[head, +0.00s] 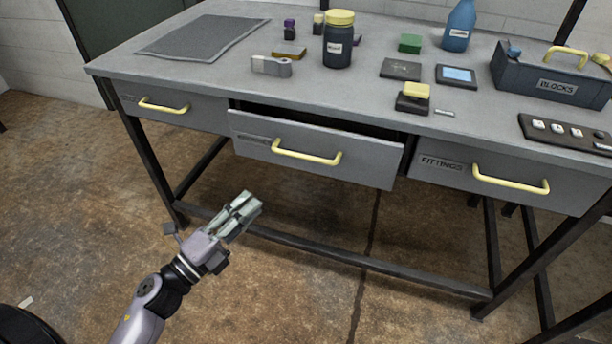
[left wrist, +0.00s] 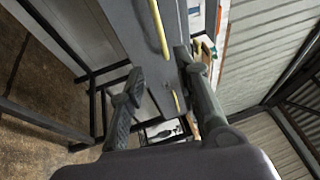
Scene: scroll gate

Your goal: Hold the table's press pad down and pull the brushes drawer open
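The table (head: 225,75) has three grey drawers with yellow handles. The middle drawer (head: 240,125) stands partly out, with a dark gap above its front; its label is too small to read. The left drawer (head: 205,112), with an unreadable label, and the right drawer, marked FITTINGS (head: 440,165), look shut. A yellow pad on a black block (head: 416,90), seemingly the press pad, sits on the tabletop, untouched. My left gripper (head: 249,207) is below and in front of the middle drawer, empty. Its fingers are apart in the left wrist view (left wrist: 158,85). My right gripper is out of view.
On the tabletop are a dark jar with a yellow lid (head: 339,45), a blue bottle (head: 459,28), a BLOCKS box (head: 550,78), a switch panel (head: 560,130) and a grey mat (head: 205,35). A low crossbar (head: 330,253) runs below the drawers. The floor in front is clear.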

